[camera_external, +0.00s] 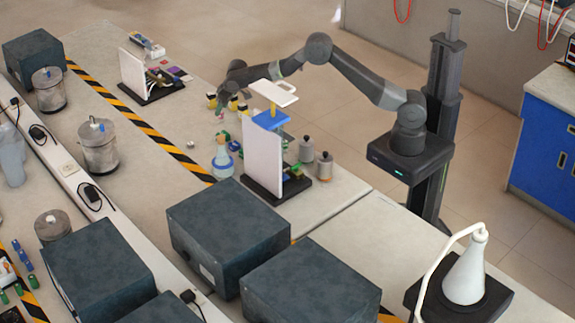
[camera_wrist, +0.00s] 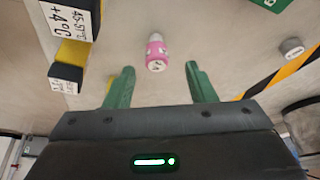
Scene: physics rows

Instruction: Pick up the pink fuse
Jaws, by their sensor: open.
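The pink fuse (camera_wrist: 156,52) is a small pink cylinder with a pale end, on the pale bench top in the wrist view. My gripper (camera_wrist: 159,80) is open, with its two green fingers apart and nothing between them. The fuse shows just beyond the fingertips, roughly centred between them and apart from both. In the external view my gripper (camera_external: 228,100) is low over the bench, at the end of the outstretched arm.
A yellow and black block with white labels (camera_wrist: 70,50) stands left of the fuse. A small grey cylinder (camera_wrist: 292,47) and striped tape (camera_wrist: 285,75) lie to the right. In the external view a white panel stand (camera_external: 262,158) and a flask (camera_external: 222,160) stand nearby.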

